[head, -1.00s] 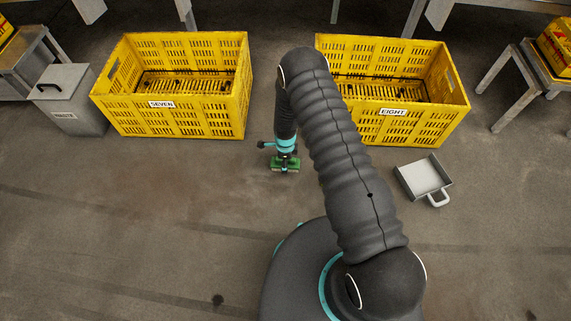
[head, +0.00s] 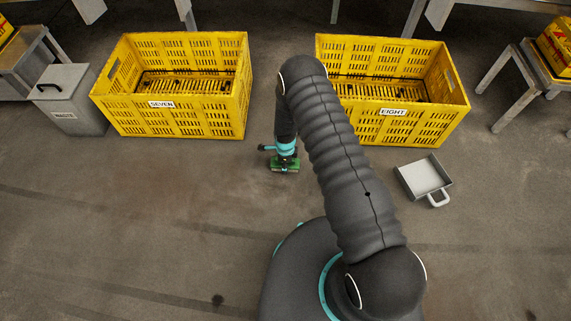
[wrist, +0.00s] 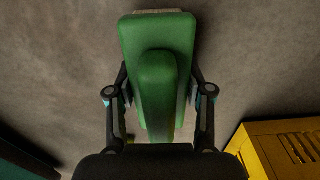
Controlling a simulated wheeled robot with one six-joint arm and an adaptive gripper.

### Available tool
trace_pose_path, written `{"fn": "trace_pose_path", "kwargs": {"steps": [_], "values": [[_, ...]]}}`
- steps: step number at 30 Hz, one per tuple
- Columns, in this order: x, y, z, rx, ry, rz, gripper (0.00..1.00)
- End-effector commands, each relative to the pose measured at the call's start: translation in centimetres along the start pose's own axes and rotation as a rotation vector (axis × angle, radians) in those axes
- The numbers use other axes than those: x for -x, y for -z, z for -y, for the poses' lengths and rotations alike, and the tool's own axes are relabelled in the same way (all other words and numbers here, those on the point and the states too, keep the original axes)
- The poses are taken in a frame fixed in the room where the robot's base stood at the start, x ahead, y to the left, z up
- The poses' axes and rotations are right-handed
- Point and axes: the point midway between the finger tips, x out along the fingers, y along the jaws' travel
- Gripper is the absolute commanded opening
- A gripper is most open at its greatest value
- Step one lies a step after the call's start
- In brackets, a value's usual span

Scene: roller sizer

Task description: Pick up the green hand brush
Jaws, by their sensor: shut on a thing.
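The green hand brush (head: 286,167) is below the end of my arm in the head view, near the middle of the floor. In the wrist view the brush (wrist: 158,45) fills the upper middle, with its rounded handle pointing toward the camera. My gripper (wrist: 160,105) has one finger on each side of the brush and is shut on it. In the head view my gripper (head: 285,158) sits right at the brush and partly covers it. I cannot tell whether the bristles touch the floor.
Yellow crates marked SEVEN (head: 216,115) and EIGHT (head: 433,123) stand behind. A grey dustpan (head: 424,178) lies at right. A lidded grey bin (head: 72,108) stands at far left, and a metal stand (head: 515,85) at far right.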

Motion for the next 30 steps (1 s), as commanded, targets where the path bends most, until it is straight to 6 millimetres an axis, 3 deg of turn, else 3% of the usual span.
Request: {"fn": "trace_pose_path", "kwargs": {"steps": [8,14,21,30], "values": [[1.4,0.0,0.1,0.000,0.001,0.001,0.13],[4.5,-0.1,0.2,0.000,0.004,0.001,0.13],[7.5,5.4,-2.0,-0.005,0.000,0.000,0.13],[10.3,9.7,-3.7,-0.002,0.000,0.000,0.13]]}}
